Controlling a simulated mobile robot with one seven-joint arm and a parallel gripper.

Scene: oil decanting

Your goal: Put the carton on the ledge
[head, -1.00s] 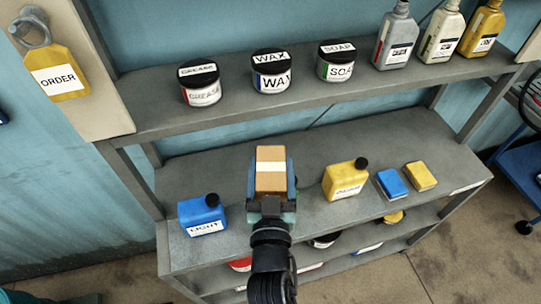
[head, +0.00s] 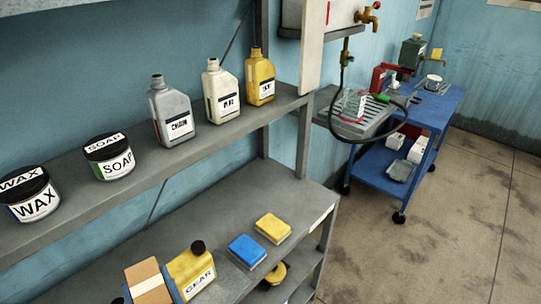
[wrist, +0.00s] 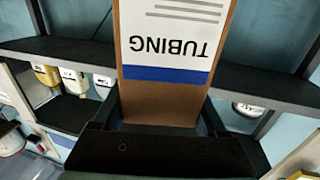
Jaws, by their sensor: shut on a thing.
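My gripper (wrist: 160,118) is shut on a brown cardboard carton (wrist: 165,60), which fills the middle of the wrist view. The carton has a white label reading TUBING, upside down in that view, with a blue stripe. In the head view the carton (head: 148,284) shows at the bottom edge, brown with a pale tape band, in front of the yellow GEAR can (head: 192,272). Most of my gripper is cut off below that picture. Grey shelf boards and a grate under a tap are in view; I cannot tell which surface is the ledge.
The upper grey shelf (head: 140,172) holds WAX and SOAP tubs and several bottles. The lower shelf (head: 255,205) has a blue sponge (head: 246,250) and a yellow sponge (head: 272,228), with bare board behind them. A blue trolley (head: 420,130) and a grate (head: 365,115) stand right.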

